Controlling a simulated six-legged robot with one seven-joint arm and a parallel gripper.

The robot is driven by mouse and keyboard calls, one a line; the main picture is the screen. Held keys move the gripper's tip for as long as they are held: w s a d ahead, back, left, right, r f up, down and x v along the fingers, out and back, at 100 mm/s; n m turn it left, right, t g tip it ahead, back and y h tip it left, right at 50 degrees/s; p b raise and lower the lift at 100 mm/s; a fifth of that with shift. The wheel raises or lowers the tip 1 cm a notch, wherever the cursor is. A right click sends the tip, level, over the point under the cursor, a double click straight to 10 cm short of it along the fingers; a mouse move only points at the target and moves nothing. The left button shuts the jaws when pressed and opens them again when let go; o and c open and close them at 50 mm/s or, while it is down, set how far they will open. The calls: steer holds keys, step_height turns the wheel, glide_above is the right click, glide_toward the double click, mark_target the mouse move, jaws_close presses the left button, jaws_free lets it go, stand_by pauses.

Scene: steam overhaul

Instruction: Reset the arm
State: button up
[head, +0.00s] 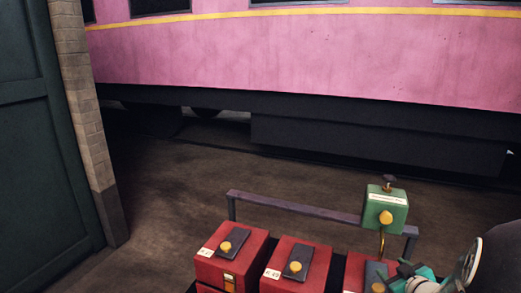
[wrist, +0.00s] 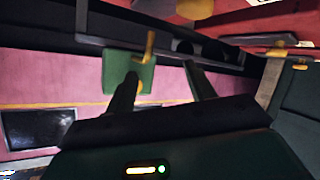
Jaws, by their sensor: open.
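My gripper (wrist: 160,70) shows in the wrist view with its two dark fingers apart, and I see nothing held between them. Part of my arm (head: 425,281) shows at the bottom right of the head view, in front of a red box; I cannot make out the fingers there. A green box (head: 388,207) with a yellow knob and a pale label stands up by the grey rail. In the wrist view the green box (wrist: 118,62) appears beyond the left finger, beside a yellow handle (wrist: 150,45); whether they touch is unclear.
Red boxes (head: 234,262) (head: 296,268) with dark tops and yellow knobs line the bottom of the head view. A grey rail (head: 295,207) runs behind them. A pink carriage (head: 300,55) spans the back. A green door (head: 40,150) and brick pillar (head: 85,110) stand left. The floor between is clear.

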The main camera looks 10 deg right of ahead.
steer(key=a+r+m+g+h, duration=0.2)
steer(key=a+r+g+h, duration=0.1)
steer(key=a+r, duration=0.8)
steer(key=s+a+r+g+y, duration=0.1)
steer(key=s+a+g+y, duration=0.1)
steer(key=s+a, duration=0.5)
steer(key=s+a+g+y, duration=0.2)
steer(key=s+a, duration=0.5)
steer(key=a, duration=0.8)
steer(key=shift+s+r+m+y, duration=0.3)
steer(key=shift+s+r+y, duration=0.1)
steer(key=shift+y, duration=0.2)
steer(key=shift+d, duration=0.1)
